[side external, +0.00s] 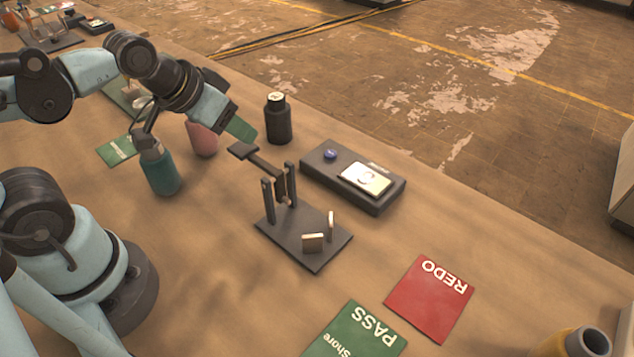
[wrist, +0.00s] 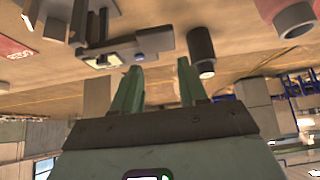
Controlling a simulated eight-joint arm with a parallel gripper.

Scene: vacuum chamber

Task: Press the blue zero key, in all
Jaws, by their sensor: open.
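The blue zero key (side external: 330,154) is a small round button on the left end of a dark grey scale (side external: 388,200), beside a bright metal pan (side external: 366,179). My gripper (side external: 243,131) is to the left of the key and above the table, apart from the scale. In the wrist view my gripper (wrist: 159,64) shows two green fingers spread apart with nothing between them. The scale (wrist: 152,42) also shows there beyond the fingertips, with its pan (wrist: 103,60).
A dark stand with posts (side external: 318,250) is in front of the scale. Red REDO (side external: 430,298) and green PASS (side external: 355,335) cards lie in front.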

